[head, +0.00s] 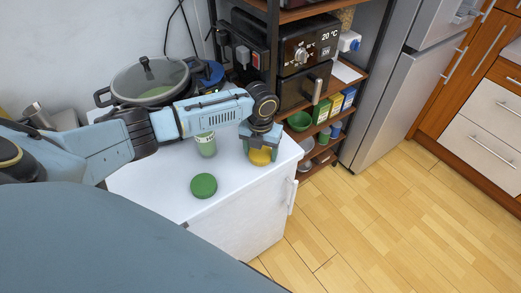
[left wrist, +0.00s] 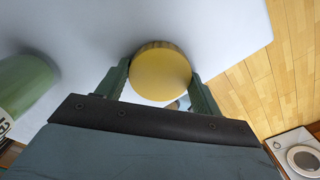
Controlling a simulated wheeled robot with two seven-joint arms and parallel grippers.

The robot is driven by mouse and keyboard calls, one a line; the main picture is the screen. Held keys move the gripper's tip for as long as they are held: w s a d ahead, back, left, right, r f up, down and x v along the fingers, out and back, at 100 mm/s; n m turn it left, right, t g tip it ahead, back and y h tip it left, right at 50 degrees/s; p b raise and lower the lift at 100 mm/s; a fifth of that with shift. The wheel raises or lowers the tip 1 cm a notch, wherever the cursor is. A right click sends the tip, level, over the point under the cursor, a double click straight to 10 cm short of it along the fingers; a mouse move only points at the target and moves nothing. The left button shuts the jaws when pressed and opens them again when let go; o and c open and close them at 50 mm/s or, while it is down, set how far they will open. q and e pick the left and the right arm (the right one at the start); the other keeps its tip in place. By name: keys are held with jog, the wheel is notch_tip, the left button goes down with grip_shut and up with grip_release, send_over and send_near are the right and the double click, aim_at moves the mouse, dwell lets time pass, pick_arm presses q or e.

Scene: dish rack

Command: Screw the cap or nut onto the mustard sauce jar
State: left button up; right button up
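A round yellow cap (head: 259,157) with a ribbed edge is at the right end of the white cabinet top. In the left wrist view the yellow cap (left wrist: 160,73) fills the space between the fingers of my left gripper (left wrist: 160,78), which appear to touch it on both sides. In the head view the left gripper (head: 261,150) points down, low over the top. A pale green jar (head: 206,146) with a light label stands left of it, partly behind my left arm; its label is unreadable. My right gripper is not seen.
A green round lid (head: 203,186) lies on the white cabinet top (head: 160,187), in front of the jar. A lidded pot (head: 150,80) stands at the back. A shelf rack (head: 322,85) with an oven is behind on the right. The cabinet edge is close beside the cap.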

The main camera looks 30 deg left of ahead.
pick_arm(q)
jog(key=shift+c, duration=0.5)
notch_tip(320, 180, up, 6)
jog(key=p, duration=0.6)
jog(key=shift+r, duration=0.1)
